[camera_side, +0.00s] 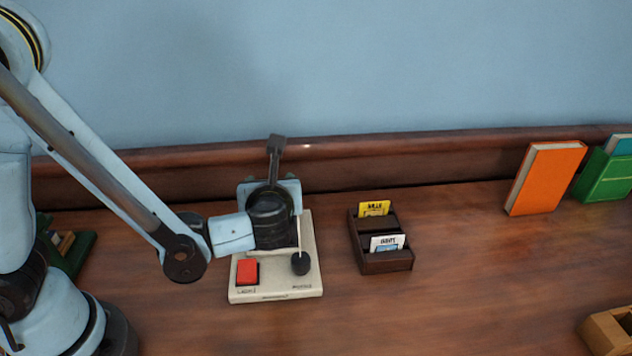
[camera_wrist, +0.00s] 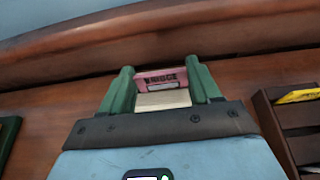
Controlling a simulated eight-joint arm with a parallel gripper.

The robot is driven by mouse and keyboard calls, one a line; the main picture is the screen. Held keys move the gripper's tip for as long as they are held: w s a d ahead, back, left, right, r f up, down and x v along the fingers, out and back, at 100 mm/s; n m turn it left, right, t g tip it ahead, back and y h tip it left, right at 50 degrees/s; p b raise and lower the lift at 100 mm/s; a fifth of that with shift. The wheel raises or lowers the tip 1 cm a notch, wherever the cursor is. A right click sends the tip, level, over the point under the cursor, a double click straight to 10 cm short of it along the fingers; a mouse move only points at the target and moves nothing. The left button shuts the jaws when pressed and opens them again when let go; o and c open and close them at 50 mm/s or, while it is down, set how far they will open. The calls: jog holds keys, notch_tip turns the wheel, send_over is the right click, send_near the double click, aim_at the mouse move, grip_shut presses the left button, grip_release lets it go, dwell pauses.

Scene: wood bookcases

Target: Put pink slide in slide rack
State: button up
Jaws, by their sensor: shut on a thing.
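The pink slide (camera_wrist: 160,76), with dark lettering on a label, shows in the wrist view between the two green fingers of my gripper (camera_wrist: 163,88). The fingers are shut on it at its two sides. A pale cream surface shows just below it, between the fingers. In the side view my gripper (camera_side: 270,215) is over the back of a cream base, and its own body hides the fingertips and the slide. A dark brown slotted rack (camera_side: 388,264) stands to the right, holding a yellow card (camera_side: 374,208) and a white card (camera_side: 387,242); I cannot tell whether it is the slide rack.
The cream base (camera_side: 275,290) has a red button (camera_side: 247,271) and a black knob (camera_side: 300,264) at its front. An orange book (camera_side: 545,178) and a green holder (camera_side: 607,176) stand at right. A wooden box (camera_side: 608,335) is at front right. The table's middle right is clear.

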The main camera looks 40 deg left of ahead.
notch_tip(320, 180, up, 16)
jog(key=r, duration=0.1)
jog(key=d+f, duration=0.6)
jog(key=d, duration=0.6)
jog(key=d+f, duration=0.6)
jog(key=d, duration=0.7)
send_over(384, 225)
jog(key=s+d, duration=0.1)
jog(key=s, duration=0.2)
notch_tip(384, 225, down, 6)
jog(key=shift+f, duration=0.1)
jog(key=shift+w+f, duration=0.1)
jog(key=shift+f, duration=1.95)
jog(key=shift+f, duration=0.3)
jog(key=o, duration=1.1)
jog(key=shift+f, duration=0.15)
